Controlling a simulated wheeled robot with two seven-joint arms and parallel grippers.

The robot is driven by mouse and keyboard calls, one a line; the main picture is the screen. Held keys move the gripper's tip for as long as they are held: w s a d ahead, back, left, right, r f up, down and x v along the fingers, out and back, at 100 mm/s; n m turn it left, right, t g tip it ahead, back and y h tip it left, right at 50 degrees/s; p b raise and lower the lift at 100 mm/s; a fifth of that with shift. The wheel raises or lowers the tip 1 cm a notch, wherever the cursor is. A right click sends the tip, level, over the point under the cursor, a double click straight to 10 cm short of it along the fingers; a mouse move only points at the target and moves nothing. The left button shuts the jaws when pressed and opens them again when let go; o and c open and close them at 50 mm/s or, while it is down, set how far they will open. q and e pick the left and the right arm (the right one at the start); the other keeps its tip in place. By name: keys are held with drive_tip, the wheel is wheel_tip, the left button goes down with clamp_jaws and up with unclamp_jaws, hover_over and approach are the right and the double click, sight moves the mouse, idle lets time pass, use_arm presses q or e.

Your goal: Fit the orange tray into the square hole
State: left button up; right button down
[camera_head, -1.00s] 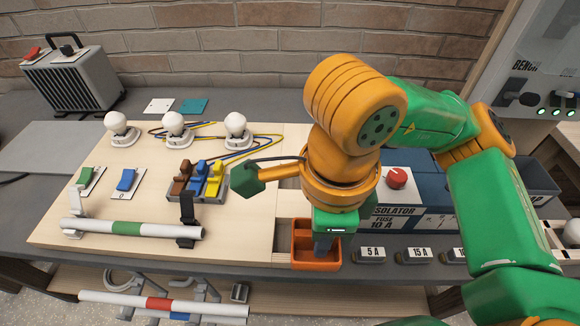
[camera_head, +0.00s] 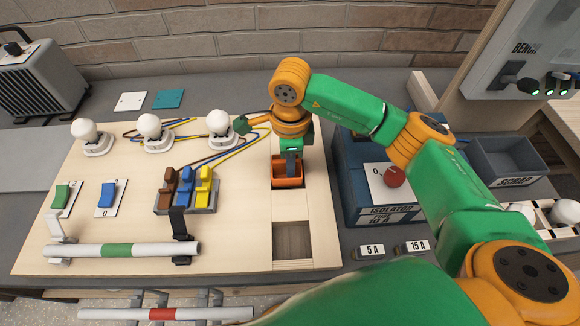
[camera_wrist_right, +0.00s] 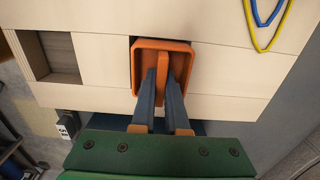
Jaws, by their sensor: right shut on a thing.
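The orange tray (camera_head: 287,183) is a small open box with a middle divider. It is at the back part of the board's right-hand strip in the head view. My right gripper (camera_head: 291,161) points down into it and is shut on its divider. In the right wrist view the tray (camera_wrist_right: 187,48) shows with dark gaps at its left and top edges, and my fingers (camera_wrist_right: 164,78) straddle the divider. How deep the tray sits is hidden. An empty square hole (camera_head: 293,243) lies nearer the front edge; it also shows in the wrist view (camera_wrist_right: 50,56). My left gripper is out of view.
The wooden board (camera_head: 130,240) carries bulbs, coloured levers (camera_head: 187,188), switches and a striped tube (camera_head: 125,250). The blue isolator box (camera_head: 375,200) stands close to the right of the strip. Yellow and blue wires (camera_head: 235,145) run just left of my gripper.

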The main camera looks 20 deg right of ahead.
drive_tip(key=shift+s+f+p, duration=0.2)
drive_tip(key=shift+f+p, duration=0.35)
drive_tip(key=shift+f, duration=0.6)
drive_tip(key=shift+w+f+b, duration=0.1)
drive_tip(key=shift+f+b, duration=0.3)
drive_tip(key=shift+f, duration=0.05)
drive_tip(key=c, duration=0.9)
unclamp_jaws()
drive_tip(key=shift+r, duration=0.15)
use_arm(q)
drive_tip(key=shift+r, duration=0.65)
use_arm(e)
drive_tip(key=shift+r, duration=0.3)
wheel_tip(320, 180, up, 11)
drive_tip(key=shift+f+b, duration=0.1)
drive_tip(key=shift+b, duration=0.75)
drive_tip(key=shift+r, duration=0.5)
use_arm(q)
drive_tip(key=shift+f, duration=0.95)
